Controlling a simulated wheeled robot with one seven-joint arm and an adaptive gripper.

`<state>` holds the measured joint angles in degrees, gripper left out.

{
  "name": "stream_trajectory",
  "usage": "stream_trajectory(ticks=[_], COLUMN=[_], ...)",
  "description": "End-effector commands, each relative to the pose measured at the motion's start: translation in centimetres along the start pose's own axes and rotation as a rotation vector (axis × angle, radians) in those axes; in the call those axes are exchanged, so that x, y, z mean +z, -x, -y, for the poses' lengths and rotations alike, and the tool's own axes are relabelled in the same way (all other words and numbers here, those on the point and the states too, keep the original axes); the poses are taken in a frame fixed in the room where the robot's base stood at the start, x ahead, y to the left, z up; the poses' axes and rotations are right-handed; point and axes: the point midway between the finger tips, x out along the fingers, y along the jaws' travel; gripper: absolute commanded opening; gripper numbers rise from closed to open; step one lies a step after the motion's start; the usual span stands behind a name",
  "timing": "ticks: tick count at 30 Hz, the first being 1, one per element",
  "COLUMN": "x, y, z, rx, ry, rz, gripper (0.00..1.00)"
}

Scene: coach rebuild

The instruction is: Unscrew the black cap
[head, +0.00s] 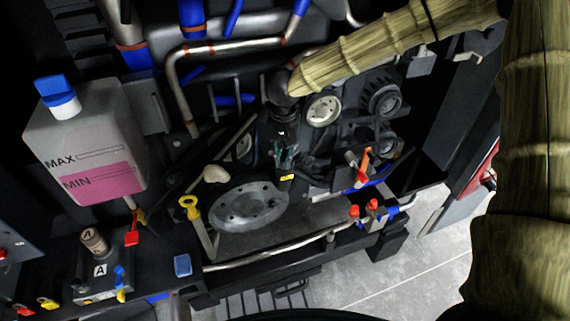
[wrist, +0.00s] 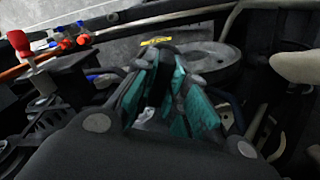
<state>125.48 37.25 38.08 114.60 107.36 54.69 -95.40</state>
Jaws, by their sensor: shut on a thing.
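My gripper (head: 284,165) is at the engine in the middle of the head view, pointing down. In the wrist view its teal-padded fingers (wrist: 168,85) are closed in around a dark part. This part looks like the black cap (wrist: 158,58), though the fingers hide most of it and its edges are hard to make out. A small yellow label (wrist: 155,42) with dark lettering shows right at the fingertips. The label also shows below the fingers in the head view (head: 287,177). I cannot tell whether the cap is seated or loose.
A large grey pulley (head: 248,204) lies just left of my gripper. A yellow ring handle (head: 189,203) stands farther left. A white tank (head: 85,140) with pink fluid and a blue cap is at left. Red-capped fittings (head: 362,209) and a metal pipe (head: 275,258) lie in front.

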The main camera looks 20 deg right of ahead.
Motion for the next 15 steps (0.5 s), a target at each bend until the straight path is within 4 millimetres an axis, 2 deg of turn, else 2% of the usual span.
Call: stream_trajectory(ticks=[15], x=[0.0], y=[-0.13], z=[-0.03], rx=[0.0], ry=[0.447], rz=[0.001], gripper=[0.0])
